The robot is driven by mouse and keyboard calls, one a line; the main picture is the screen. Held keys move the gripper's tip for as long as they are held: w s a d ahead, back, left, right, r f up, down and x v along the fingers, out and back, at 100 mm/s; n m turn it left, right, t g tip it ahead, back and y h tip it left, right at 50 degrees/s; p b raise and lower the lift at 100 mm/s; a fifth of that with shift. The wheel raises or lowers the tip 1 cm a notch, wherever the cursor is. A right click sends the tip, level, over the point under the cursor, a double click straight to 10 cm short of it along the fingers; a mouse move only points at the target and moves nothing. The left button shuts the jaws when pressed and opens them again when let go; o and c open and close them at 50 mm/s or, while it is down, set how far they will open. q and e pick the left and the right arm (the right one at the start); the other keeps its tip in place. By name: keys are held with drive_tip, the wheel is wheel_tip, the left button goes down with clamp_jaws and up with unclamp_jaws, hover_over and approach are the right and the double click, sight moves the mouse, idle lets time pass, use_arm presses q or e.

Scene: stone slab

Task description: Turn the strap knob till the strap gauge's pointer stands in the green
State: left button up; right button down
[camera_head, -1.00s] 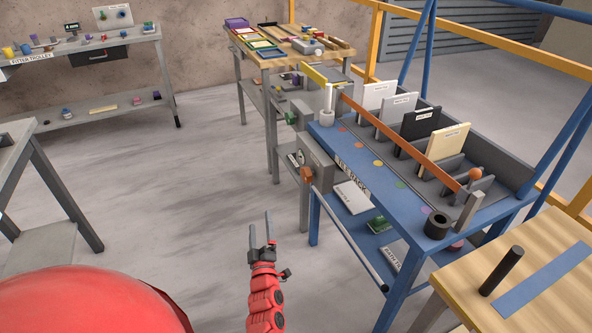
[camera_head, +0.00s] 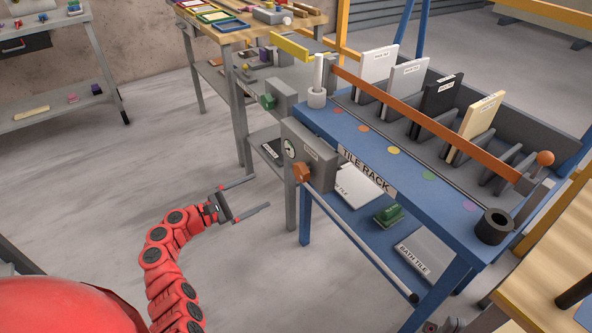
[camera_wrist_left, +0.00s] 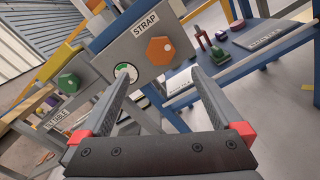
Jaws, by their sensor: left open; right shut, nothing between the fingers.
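The strap knob is an orange faceted knob (camera_head: 302,172) on a grey box at the left end of the blue tile rack. In the left wrist view the knob (camera_wrist_left: 160,51) sits beside the STRAP label. The strap gauge (camera_wrist_left: 125,72) is a small white dial with a green patch near its top; its pointer is too small to read. The gauge (camera_head: 289,148) also shows in the head view. My left gripper (camera_head: 260,192) is open and empty, left of and below the knob, apart from it.
An orange-brown strap (camera_head: 425,120) runs across several tiles in the rack. A second box with a green knob (camera_head: 268,101) stands behind the strap box. A grey bar (camera_head: 362,243) slants along the rack's front. The floor around my left gripper is clear.

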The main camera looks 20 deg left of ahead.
sight(299, 173)
use_arm(q)
drive_tip(key=b+x, duration=0.3)
drive_tip(key=x, duration=1.3)
drive_tip(key=shift+w+d, duration=0.15)
drive_tip(key=shift+d, duration=0.05)
drive_tip(key=c, duration=1.3)
drive_tip(key=shift+b, duration=0.35)
